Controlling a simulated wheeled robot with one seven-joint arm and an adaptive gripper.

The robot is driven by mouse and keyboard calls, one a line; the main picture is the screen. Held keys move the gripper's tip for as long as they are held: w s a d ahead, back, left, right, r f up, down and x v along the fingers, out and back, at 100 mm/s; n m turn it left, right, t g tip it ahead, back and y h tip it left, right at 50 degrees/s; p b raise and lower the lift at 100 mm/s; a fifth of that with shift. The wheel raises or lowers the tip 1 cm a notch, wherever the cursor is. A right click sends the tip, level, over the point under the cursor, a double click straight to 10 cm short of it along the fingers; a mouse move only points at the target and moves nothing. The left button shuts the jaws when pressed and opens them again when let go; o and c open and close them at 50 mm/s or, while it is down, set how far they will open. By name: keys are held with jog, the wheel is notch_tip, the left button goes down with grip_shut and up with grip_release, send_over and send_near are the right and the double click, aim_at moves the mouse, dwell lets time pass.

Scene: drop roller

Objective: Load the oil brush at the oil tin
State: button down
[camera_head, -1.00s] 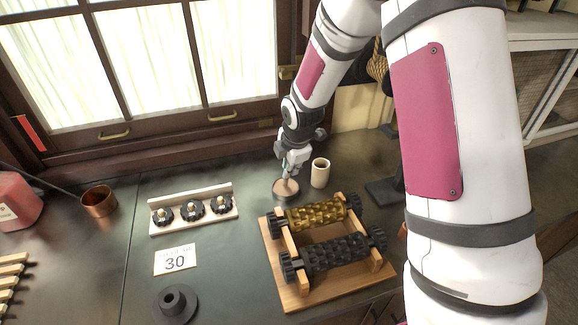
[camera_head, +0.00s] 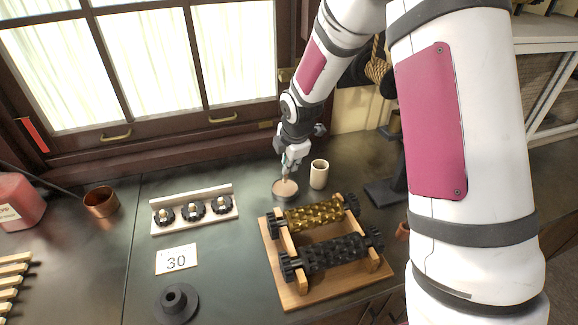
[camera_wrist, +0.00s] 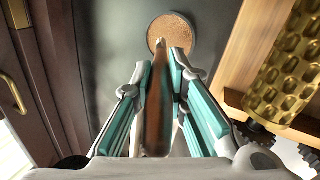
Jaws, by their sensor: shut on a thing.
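The oil tin (camera_head: 285,195) is a small, low round tin with a tan top, on the dark counter in front of the window. It also shows in the wrist view (camera_wrist: 184,24), at the top middle. My gripper (camera_head: 288,171) is above the tin, pointing down. In the wrist view my gripper (camera_wrist: 167,90) is shut on the oil brush (camera_wrist: 158,115), a brown wooden handle running away toward the tin. The brush's far end overlaps the near part of the tin. I cannot tell whether its bristles touch the contents.
A cream cup (camera_head: 319,174) stands just right of the tin. A wooden stand (camera_head: 290,298) with gold (camera_head: 315,214) and black (camera_head: 335,254) rollers lies in front. A rack with several knobs (camera_head: 194,209), a card reading 30 (camera_head: 177,260) and a copper pot (camera_head: 101,203) are left.

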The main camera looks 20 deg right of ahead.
jog(key=shift+r+p, duration=0.95)
jog(key=shift+r, duration=1.6)
